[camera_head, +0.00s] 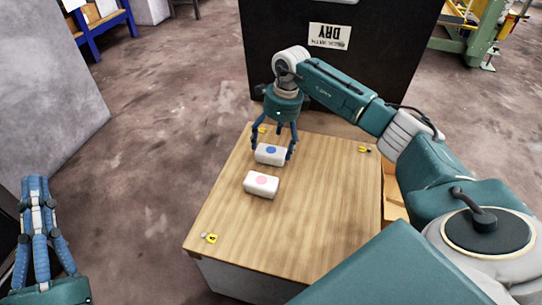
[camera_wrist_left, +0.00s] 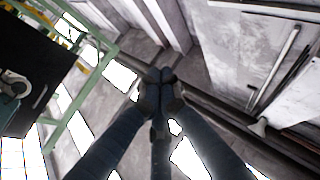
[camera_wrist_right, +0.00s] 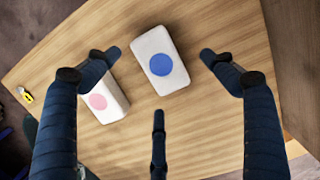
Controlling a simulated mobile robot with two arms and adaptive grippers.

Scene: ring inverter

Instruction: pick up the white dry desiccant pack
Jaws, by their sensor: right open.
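A white pack with a blue dot (camera_head: 270,154) lies on the wooden-topped table (camera_head: 300,210). In the right wrist view the blue-dot pack (camera_wrist_right: 160,60) lies between my open fingers, with gaps on both sides. A second white pack with a pink dot (camera_head: 261,184) lies nearer the front; it also shows in the right wrist view (camera_wrist_right: 105,100), partly behind a finger. My right gripper (camera_head: 273,148) is open, pointing down around the blue-dot pack, and empty. My left gripper (camera_head: 35,182) is shut and empty, off the table to the left; its fingertips meet in the left wrist view (camera_wrist_left: 160,76).
A black cabinet (camera_head: 280,75) with an upside-down sign reading DRY (camera_head: 330,37) stands behind the table. Small yellow tags (camera_head: 211,238) lie near the table corners. A grey block (camera_head: 50,90) stands at the left.

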